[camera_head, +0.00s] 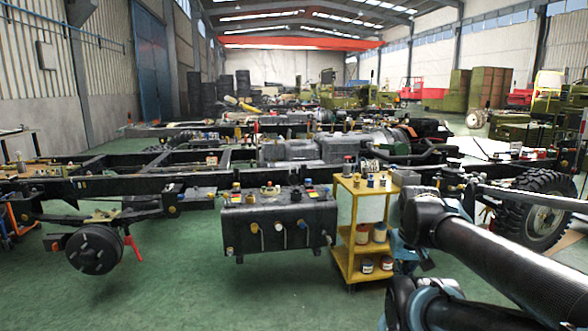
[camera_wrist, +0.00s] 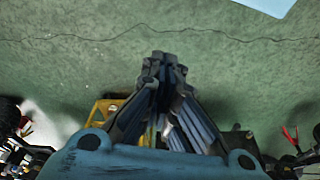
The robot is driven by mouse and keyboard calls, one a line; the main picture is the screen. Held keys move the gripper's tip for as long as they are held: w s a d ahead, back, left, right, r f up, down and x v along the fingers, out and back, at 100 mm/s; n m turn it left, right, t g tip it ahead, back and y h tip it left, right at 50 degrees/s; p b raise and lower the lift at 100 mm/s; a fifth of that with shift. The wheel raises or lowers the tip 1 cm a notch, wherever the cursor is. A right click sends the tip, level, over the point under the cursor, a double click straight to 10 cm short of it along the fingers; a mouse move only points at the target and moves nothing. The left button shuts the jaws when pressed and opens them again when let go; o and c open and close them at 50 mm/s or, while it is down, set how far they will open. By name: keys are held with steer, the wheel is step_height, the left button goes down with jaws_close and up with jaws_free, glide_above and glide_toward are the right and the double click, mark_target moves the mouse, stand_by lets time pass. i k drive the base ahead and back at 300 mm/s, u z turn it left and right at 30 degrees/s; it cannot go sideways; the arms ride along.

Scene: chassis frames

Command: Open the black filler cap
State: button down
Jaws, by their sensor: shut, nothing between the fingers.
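A dark box-shaped tank (camera_head: 279,225) hangs on the near side of the chassis frame in the head view. Several small caps and fittings stand on its top. A black round cap (camera_head: 270,188) sits near the middle of the top and looks seated; it is small, so its exact state is hard to tell. My gripper (camera_wrist: 163,72) shows in the wrist view with its fingertips together and nothing between them. It is over green floor, away from the tank. In the head view my arm fills the lower right, and the fingers cannot be made out there.
A yellow cart (camera_head: 343,232) with small parts and tins stands just right of the tank, close to my arm. A wheel hub (camera_head: 95,249) and a red stand (camera_head: 131,245) are at left. Green floor (camera_head: 190,270) is clear in front. A large tyre (camera_head: 538,210) is at right.

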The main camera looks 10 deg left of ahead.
mark_target(293, 179)
steer(key=z, duration=0.15)
steer(key=k, duration=0.15)
steer(key=u, duration=0.65)
steer(key=i, duration=1.6)
steer(key=z, duration=0.45)
